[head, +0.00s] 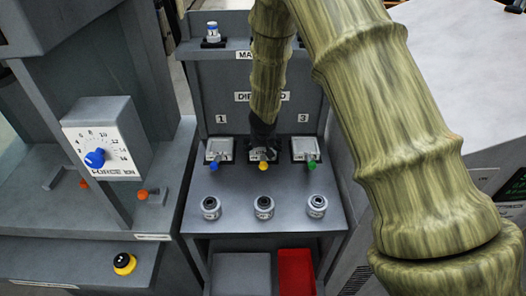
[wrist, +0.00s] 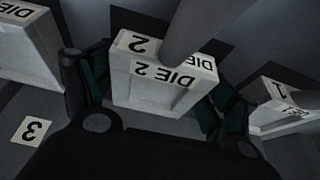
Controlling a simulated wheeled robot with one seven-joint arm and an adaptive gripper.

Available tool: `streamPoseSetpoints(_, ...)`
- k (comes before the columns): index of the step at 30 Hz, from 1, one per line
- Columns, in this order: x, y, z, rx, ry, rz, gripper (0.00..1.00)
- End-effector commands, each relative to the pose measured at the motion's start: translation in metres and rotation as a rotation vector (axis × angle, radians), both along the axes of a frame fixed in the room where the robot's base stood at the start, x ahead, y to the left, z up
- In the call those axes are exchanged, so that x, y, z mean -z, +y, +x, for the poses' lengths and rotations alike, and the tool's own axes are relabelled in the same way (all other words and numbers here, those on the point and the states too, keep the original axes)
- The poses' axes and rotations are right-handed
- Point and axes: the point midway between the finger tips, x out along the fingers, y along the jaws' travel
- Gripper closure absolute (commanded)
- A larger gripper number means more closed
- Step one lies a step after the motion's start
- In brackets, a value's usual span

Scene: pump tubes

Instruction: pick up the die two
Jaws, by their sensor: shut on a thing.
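Die two is a pale block marked "DIE 2" in the wrist view (wrist: 150,92), between the two fingers of my gripper (wrist: 158,108). The dark fingers are shut on its left and right sides. A grey cylinder crosses its upper right part and hides some of the lettering. In the head view, my gripper (head: 262,133) is over the middle place of the rack, and die two is mostly hidden by it, behind a yellow knob (head: 263,166). I cannot tell whether the die is clear of the surface.
Die one (head: 218,149) with a blue knob stands left, die three (head: 305,147) with a green knob right, both close by. Several round metal pieces (head: 263,207) stand in front on the shelf. A red bin (head: 296,272) is below. A panel with a blue dial (head: 96,158) is left.

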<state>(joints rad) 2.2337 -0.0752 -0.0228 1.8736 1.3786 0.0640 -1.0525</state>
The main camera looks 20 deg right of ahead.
Motion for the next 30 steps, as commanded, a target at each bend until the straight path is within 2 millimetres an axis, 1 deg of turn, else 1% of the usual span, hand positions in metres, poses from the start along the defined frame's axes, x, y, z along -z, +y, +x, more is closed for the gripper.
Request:
streamPoseSetpoints(1,0.0,0.0,0.0,0.0,0.0,0.0,0.62)
streamPoseSetpoints(3,-0.001,0.0,0.001,0.0,-0.002,-0.001,0.75)
streamPoseSetpoints(4,-0.001,0.0,0.001,0.0,-0.002,-0.001,0.78)
streamPoseSetpoints(14,-0.005,0.0,0.001,-0.001,-0.002,-0.001,0.78)
streamPoseSetpoints(30,-0.036,0.0,0.001,-0.001,-0.002,-0.002,0.78)
